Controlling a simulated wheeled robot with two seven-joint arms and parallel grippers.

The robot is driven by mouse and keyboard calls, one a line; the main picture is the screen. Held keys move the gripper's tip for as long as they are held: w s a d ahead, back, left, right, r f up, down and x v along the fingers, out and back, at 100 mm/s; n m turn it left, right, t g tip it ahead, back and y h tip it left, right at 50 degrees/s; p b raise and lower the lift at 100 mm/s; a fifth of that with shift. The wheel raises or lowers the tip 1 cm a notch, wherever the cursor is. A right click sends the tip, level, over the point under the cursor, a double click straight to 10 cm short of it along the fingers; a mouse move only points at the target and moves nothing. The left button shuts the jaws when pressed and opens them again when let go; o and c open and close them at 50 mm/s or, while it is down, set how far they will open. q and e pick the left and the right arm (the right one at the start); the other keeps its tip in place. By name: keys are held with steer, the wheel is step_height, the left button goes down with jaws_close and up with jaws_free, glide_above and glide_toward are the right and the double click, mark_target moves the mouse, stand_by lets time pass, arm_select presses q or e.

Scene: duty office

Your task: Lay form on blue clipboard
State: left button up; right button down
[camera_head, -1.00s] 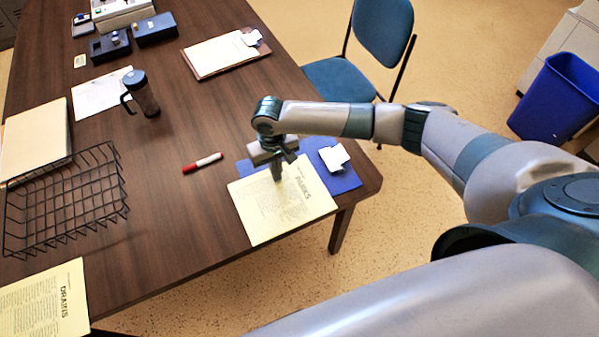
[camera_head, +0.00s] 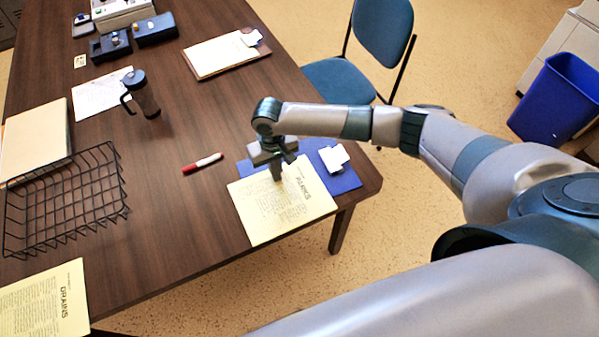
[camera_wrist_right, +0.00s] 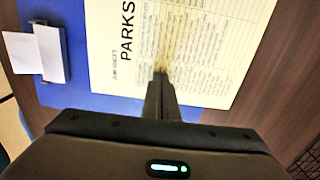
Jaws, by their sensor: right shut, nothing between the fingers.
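The yellow form headed PARKS (camera_head: 282,208) lies partly over the blue clipboard (camera_head: 342,180) near the table's right corner. Its lower left part extends past the board onto the table. The clipboard's metal clip, with a white piece (camera_head: 334,157) at it, is at the right and uncovered. My right gripper (camera_head: 277,178) points down over the form's upper edge, shut and empty, its tips at or just above the paper. In the right wrist view the form (camera_wrist_right: 185,45), the clipboard (camera_wrist_right: 72,85) and the shut fingers (camera_wrist_right: 161,75) show too. My left gripper is out of view.
A red and white marker (camera_head: 203,163) lies left of the form. A black wire basket (camera_head: 70,205), another yellow form headed DRAINS (camera_head: 45,303), a dark mug (camera_head: 143,95) and a brown clipboard (camera_head: 225,55) are also on the table. A blue chair (camera_head: 340,82) stands behind.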

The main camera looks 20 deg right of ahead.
steer(key=shift+w+f, duration=0.1)
steer(key=shift+w, duration=1.45)
stand_by(1.2)
steer(key=shift+w, duration=0.6)
stand_by(0.3)
steer(key=shift+w+d+b, duration=0.1)
steer(key=shift+w+b, duration=0.35)
steer(key=shift+w, duration=2.1)
stand_by(1.8)
